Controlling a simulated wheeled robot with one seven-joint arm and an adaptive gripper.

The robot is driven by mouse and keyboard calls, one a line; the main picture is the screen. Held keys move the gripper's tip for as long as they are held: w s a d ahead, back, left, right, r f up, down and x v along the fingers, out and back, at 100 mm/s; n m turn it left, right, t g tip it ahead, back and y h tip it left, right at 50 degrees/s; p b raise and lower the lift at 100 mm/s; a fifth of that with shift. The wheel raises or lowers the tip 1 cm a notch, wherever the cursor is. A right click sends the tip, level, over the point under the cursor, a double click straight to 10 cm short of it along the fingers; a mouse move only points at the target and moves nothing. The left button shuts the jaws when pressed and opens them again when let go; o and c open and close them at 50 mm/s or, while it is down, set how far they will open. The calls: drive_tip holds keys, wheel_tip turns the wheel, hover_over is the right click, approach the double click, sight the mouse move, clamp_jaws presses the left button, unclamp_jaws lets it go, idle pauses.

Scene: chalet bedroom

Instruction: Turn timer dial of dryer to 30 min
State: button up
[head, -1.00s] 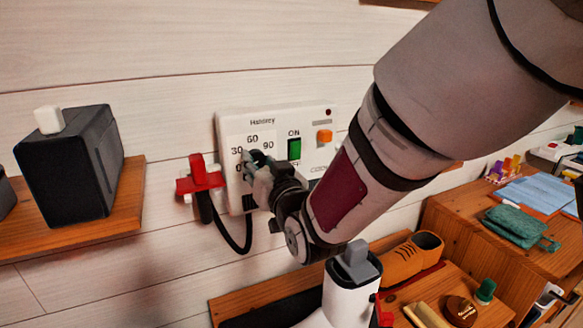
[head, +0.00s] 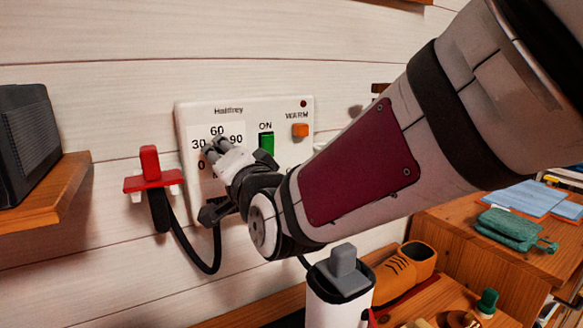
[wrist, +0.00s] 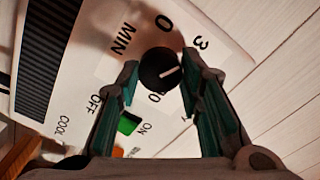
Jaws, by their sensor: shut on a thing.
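The white Halfrey dryer panel (head: 285,150) is on the plank wall, with 0, 30, 60 and 90 around its dial. My gripper (head: 212,146) is at the dial and hides it in the head view. In the wrist view the black round dial (wrist: 158,74) sits between the two teal-lined fingers of my gripper (wrist: 160,64), which are shut on it. The dial's white mark points right and slightly up, toward the side where a "3" shows. The right finger hides part of the numbers there.
The panel has a green ON/OFF switch (head: 266,142) and an orange switch (head: 300,130). A red wall piece (head: 150,170) with a black cord is left of it. A wooden shelf (head: 60,195) juts out at far left. An orange shoe (head: 405,265) stands below right.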

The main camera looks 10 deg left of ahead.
drive_tip(key=shift+m+b, duration=0.4)
drive_tip(key=shift+m, duration=0.1)
drive_tip(key=o, duration=1.2)
drive_tip(key=shift+c, duration=0.2)
drive_tip(key=v, duration=1.2)
drive_tip(key=shift+d, duration=0.1)
